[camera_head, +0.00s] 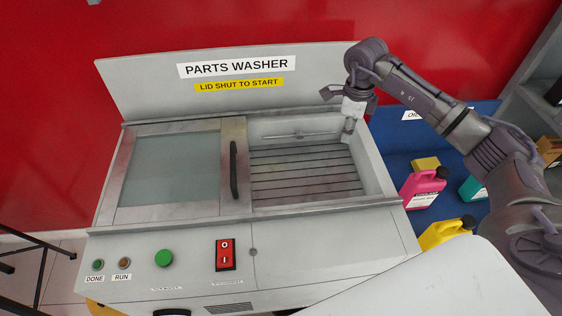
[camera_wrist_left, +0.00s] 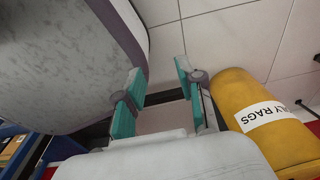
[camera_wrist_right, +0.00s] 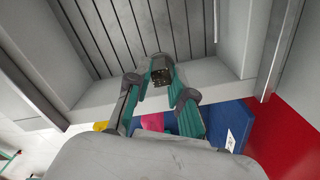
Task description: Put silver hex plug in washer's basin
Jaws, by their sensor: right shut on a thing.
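The parts washer (camera_head: 340,203) stands in front of me, with its sliding glass lid (camera_head: 175,165) over the left half. The right half is open and shows the slatted basin (camera_head: 300,175). My right gripper (camera_head: 349,130) is over the basin's back right corner, pointing down. In the right wrist view its fingertips (camera_wrist_right: 157,82) are shut on a small dark-looking piece, which I take to be the silver hex plug (camera_wrist_right: 161,68); the slats are behind it. My left gripper (camera_wrist_left: 160,80) is open and empty, low over the floor, out of the head view.
The lid's dark handle (camera_head: 234,170) stands at the basin's left edge. Pink (camera_head: 422,187) and yellow (camera_head: 445,232) jugs stand right of the washer. A red switch (camera_head: 226,255) and green button (camera_head: 164,258) are on its front. A yellow rags bin (camera_wrist_left: 245,95) is beside my left gripper.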

